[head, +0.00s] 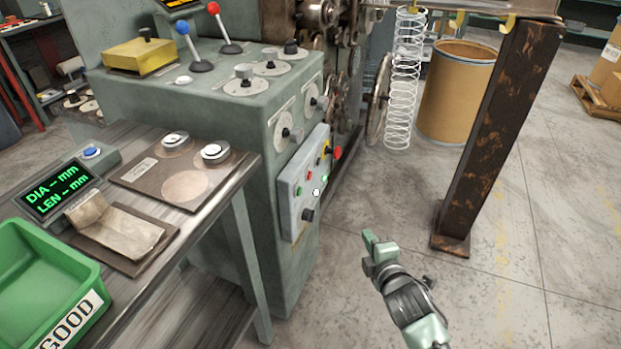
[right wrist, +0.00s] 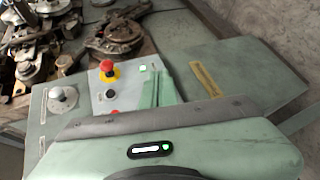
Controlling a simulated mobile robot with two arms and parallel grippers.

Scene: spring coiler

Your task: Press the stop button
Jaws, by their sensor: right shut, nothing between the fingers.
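A light grey control panel (head: 292,197) is on the side of the green machine. It carries a red mushroom button (head: 337,153) on a yellow base, a lit white button (head: 316,192), a black knob (head: 308,215) and small coloured buttons. I cannot read which is labelled stop. My right gripper (head: 372,240) is shut and empty, in front of and to the right of the panel, apart from it. Its fingertips (right wrist: 158,88) show in the right wrist view.
A bench with a green bin (head: 85,258) and a display (head: 53,190) stands at left. A rusty post (head: 495,130), a hanging spring (head: 405,80) and a brown drum (head: 455,95) stand beyond my right gripper. The floor around the gripper is clear.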

